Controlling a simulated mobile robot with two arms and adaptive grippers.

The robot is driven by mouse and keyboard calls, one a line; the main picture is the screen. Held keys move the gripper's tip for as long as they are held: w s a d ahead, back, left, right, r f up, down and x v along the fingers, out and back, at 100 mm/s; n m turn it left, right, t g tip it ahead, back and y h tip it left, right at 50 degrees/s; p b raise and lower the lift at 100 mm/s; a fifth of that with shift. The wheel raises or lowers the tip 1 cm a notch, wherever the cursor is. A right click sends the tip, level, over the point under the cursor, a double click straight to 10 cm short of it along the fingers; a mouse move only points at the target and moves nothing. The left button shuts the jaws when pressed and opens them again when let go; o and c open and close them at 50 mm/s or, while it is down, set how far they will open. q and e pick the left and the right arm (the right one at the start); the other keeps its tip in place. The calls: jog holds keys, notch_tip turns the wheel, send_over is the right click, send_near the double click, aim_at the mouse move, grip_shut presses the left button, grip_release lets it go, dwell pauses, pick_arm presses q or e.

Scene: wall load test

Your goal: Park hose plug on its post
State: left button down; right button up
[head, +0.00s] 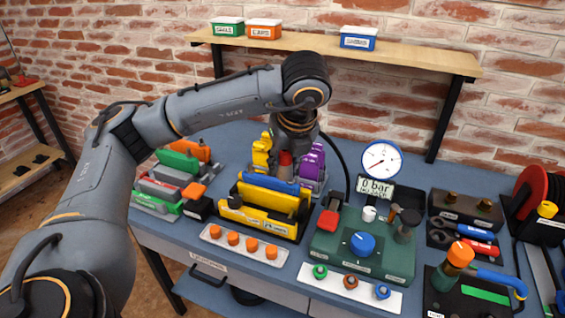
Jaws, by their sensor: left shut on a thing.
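My left gripper (286,150) is at the end of the grey arm that reaches in from the left, pointing down over the back of the bench. It is shut on the hose plug, a reddish piece (285,160) showing just below it. A black hose (345,170) arcs from beside the gripper down towards the green test unit (325,245). The unit carries a blue knob (362,243), a red block (328,221), a white cap (369,213) and a dark upright piece (405,226). I cannot tell which part is the plug's post. My right gripper is not in view.
Yellow clamps in a black tray (265,208) and purple and yellow clamps stand below and around the gripper. A round gauge (381,160) and a "0 bar" display (375,188) stand behind the unit. A wall shelf (340,48) with small boxes runs above the arm.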

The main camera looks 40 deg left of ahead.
pick_arm(q)
jog(key=w+f+m+h+b, duration=0.1)
jog(key=w+f+m+h, duration=0.1)
jog(key=w+f+m, duration=0.2)
jog(key=w+d+f+m+t+h+b, duration=0.1)
jog(key=w+f+m, duration=0.4)
jog(key=w, duration=0.6)
jog(key=w+d+f+m+h+b, duration=0.1)
jog(key=w+f+m+h+b, duration=0.1)
jog(key=w+f+m, duration=0.3)
jog(key=shift+w+f+m+h+b, duration=0.2)
jog(key=shift+w+m+h+b, duration=0.3)
jog(key=shift+w+m, duration=1)
jog(key=f, duration=0.1)
jog(key=f+b, duration=0.1)
jog(key=f, duration=0.1)
jog(key=shift+s+f+m+t, duration=0.3)
jog(key=shift+s, duration=0.05)
jog(key=shift+a+f+b, duration=0.15)
jog(key=shift+f+b, duration=0.3)
jog(key=shift+f, duration=0.3)
jog(key=shift+f, duration=0.2)
jog(key=shift+f+b, duration=0.55)
jog(key=shift+f, duration=0.35)
jog(key=shift+f, duration=0.15)
